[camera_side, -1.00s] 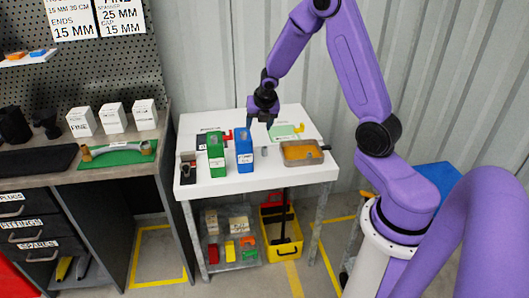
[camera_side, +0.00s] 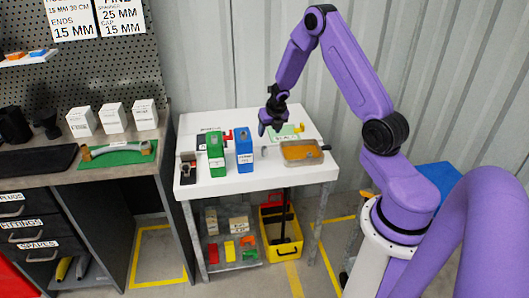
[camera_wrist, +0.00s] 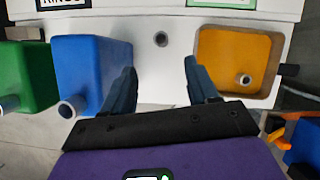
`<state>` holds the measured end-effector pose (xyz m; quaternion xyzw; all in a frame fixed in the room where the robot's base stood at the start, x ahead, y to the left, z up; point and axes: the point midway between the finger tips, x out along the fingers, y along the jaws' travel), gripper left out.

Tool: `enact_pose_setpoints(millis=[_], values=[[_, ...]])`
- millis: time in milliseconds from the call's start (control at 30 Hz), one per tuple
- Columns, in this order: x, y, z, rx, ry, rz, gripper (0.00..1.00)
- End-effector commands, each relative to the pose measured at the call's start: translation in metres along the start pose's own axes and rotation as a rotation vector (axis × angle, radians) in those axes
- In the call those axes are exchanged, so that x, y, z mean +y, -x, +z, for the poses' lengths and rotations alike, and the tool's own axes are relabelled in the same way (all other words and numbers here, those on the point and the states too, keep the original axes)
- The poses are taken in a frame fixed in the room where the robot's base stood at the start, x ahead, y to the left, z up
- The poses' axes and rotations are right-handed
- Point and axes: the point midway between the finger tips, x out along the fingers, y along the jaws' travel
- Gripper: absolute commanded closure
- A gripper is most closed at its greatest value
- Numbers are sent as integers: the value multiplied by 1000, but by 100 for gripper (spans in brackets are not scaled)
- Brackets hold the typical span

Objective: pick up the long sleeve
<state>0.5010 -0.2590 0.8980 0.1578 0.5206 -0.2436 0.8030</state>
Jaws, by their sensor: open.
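A small grey upright cylinder with a dark hole, which looks like the long sleeve (camera_side: 264,152), stands on the white table between the blue box and the orange tray. In the wrist view the sleeve (camera_wrist: 161,39) shows from above, beyond the fingertips and roughly centred between them. My gripper (camera_side: 271,129) hangs above the table, behind and above the sleeve in the side view. In the wrist view my gripper (camera_wrist: 160,75) has its two fingers wide apart with nothing between them.
Blue (camera_side: 244,150) and green (camera_side: 216,154) boxes stand left of the sleeve. The orange tray (camera_wrist: 208,72) is to its right, with a small light ring-shaped part (camera_wrist: 244,80) in it. A green sheet (camera_side: 290,130) lies at the back. The table around the sleeve is bare.

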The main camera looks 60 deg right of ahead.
Motion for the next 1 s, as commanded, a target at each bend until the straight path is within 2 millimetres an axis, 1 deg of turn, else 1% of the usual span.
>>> enact_pose_setpoints(millis=[500, 600, 867, 1000], values=[[0, -66, -1, 2, -1, -1, 41], [0, -75, -1, 1, 0, 0, 41], [0, -87, 0, 0, 0, 0, 41], [-1, -104, -1, 2, -2, -1, 41]])
